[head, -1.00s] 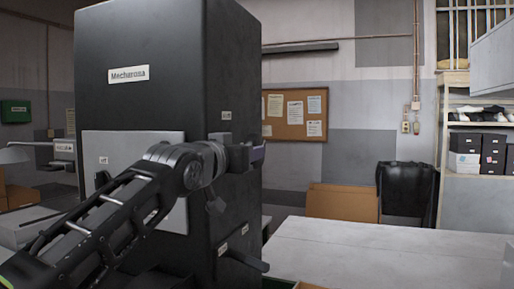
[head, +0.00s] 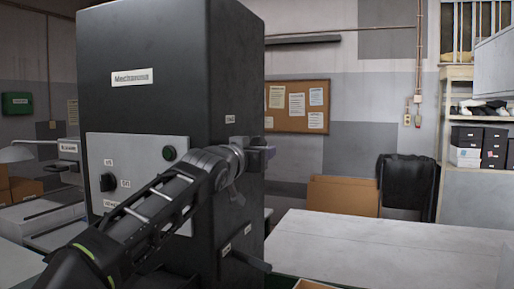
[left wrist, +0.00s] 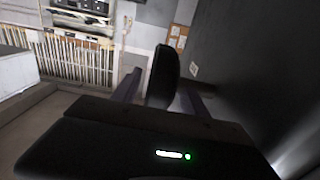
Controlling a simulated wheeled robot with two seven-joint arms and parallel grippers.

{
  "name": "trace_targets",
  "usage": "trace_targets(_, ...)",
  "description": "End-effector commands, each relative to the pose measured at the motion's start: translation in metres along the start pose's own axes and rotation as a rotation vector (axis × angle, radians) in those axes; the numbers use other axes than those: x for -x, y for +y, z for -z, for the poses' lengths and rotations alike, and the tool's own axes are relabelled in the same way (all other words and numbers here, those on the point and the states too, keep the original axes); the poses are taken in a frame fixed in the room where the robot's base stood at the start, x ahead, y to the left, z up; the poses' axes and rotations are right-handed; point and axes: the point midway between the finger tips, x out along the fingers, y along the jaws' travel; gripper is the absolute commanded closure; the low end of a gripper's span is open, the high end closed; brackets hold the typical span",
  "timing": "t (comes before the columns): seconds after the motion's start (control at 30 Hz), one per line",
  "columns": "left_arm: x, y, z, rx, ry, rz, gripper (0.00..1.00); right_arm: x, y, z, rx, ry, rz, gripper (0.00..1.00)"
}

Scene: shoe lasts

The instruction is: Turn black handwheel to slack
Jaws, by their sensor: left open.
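The black handwheel (left wrist: 164,76) shows nearly edge-on in the left wrist view, beside the dark side wall of the machine. My left gripper (left wrist: 162,92) is open, with one finger on each side of the wheel. I cannot tell whether either finger touches it. In the head view my left gripper (head: 262,158) is at the right side face of the tall black machine (head: 165,50), and the wheel cannot be made out there. My right gripper is not in view.
A dark lever (head: 250,261) sticks out low on the side face. A pale table (head: 370,250) stands at right, its visible top clear.

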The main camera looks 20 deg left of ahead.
Motion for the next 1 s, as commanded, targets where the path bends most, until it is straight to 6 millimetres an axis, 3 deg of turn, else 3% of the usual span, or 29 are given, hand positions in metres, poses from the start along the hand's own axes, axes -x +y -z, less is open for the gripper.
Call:
trace_targets(0.17,0.0002,0.0002,-0.0004,0.0,0.0,0.0,0.49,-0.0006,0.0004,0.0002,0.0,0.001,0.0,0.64)
trace_targets(0.8,0.0005,0.0003,-0.0003,0.0,0.0,0.0,1.0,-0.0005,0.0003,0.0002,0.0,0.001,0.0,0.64)
trace_targets(1.0,0.0005,0.0003,-0.0005,0.0,0.0,0.0,1.0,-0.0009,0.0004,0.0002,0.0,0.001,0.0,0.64)
